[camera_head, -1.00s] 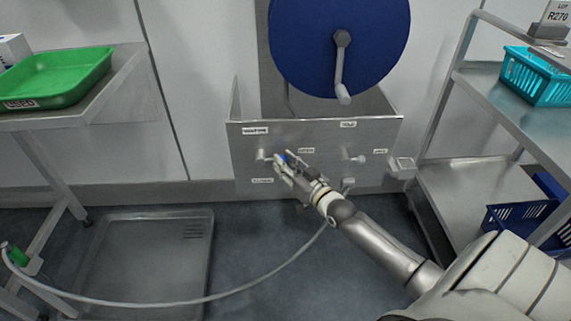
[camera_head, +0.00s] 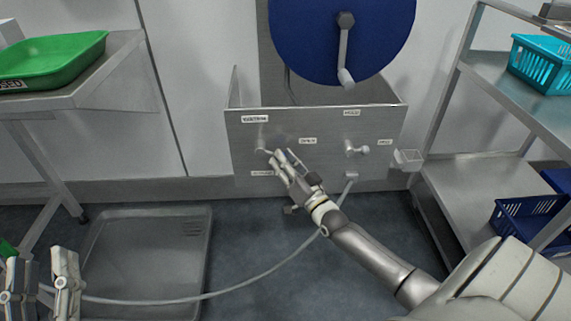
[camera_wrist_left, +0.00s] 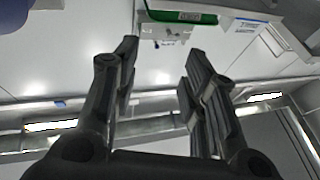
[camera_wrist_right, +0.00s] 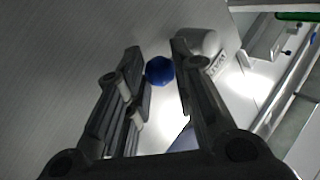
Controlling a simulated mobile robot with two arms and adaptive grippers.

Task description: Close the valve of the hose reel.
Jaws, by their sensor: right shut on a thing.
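The hose reel is a blue disc (camera_head: 340,40) with a grey crank, above a steel panel (camera_head: 330,125) with small labels. The valve's blue knob (camera_wrist_right: 159,70) shows between the fingertips in the right wrist view. My right gripper (camera_head: 279,160) is shut on this knob at the panel's left part, and its fingers hide the knob in the head view. My left gripper (camera_head: 42,258) is open and empty at the lower left, in front of the hose (camera_head: 200,298). Its two fingers stand apart in the left wrist view (camera_wrist_left: 160,60).
A table with a green tray (camera_head: 50,60) stands at the left. A shelf rack (camera_head: 515,90) with a teal basket (camera_head: 542,62) and dark blue crates (camera_head: 525,215) stands at the right. A grey tray (camera_head: 150,260) lies on the floor. The grey hose sags across the floor space.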

